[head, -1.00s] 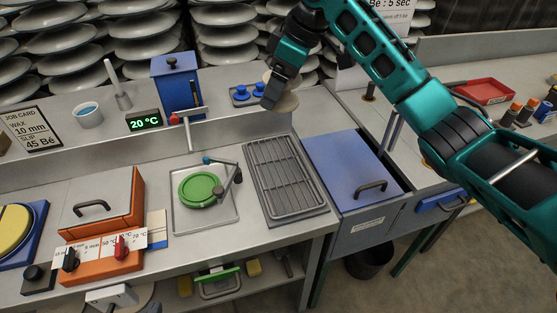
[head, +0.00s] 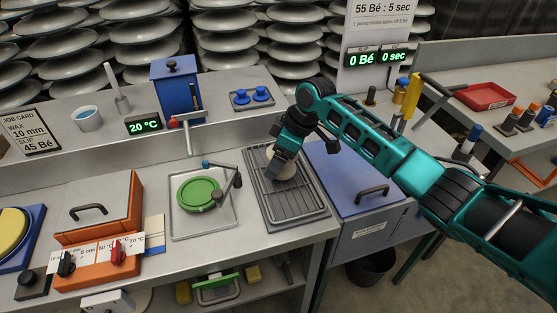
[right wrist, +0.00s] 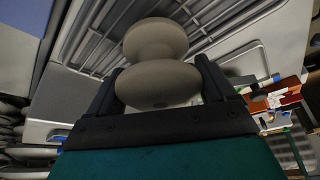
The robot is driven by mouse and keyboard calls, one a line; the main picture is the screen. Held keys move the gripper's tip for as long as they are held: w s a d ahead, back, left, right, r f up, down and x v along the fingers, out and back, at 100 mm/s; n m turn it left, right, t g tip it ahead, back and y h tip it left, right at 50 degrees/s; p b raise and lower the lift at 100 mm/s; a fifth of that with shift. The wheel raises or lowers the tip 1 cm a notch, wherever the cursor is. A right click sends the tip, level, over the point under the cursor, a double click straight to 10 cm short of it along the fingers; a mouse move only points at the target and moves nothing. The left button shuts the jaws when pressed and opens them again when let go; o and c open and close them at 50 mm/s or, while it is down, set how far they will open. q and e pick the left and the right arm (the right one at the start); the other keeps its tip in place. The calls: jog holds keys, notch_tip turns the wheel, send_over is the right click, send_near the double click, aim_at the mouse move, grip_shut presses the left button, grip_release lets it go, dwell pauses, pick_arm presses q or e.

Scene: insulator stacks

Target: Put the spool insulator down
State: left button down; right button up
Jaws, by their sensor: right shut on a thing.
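The spool insulator (right wrist: 157,62) is a beige-grey double-flanged piece, seen close up in the right wrist view between my right gripper's fingers. In the head view the insulator (head: 285,168) is partly hidden behind my right gripper (head: 280,170). The gripper is shut on it, over the upper part of the wire draining rack (head: 290,205). The insulator is at or just above the bars; I cannot tell whether it touches them. My left gripper is not in view.
Left of the rack is a tray (head: 180,225) with a green disc (head: 198,192) and a lever. Right of it is a blue lidded chest (head: 345,180) with a dark handle. Behind, a shelf holds a blue box (head: 172,85) and blue knobs (head: 252,96). The rack's front is clear.

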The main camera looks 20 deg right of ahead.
jog(key=shift+f, duration=0.5)
jog(key=o, duration=1.2)
jog(key=shift+f, duration=0.15)
jog(key=p+v, duration=0.1)
jog(key=v, duration=1.1)
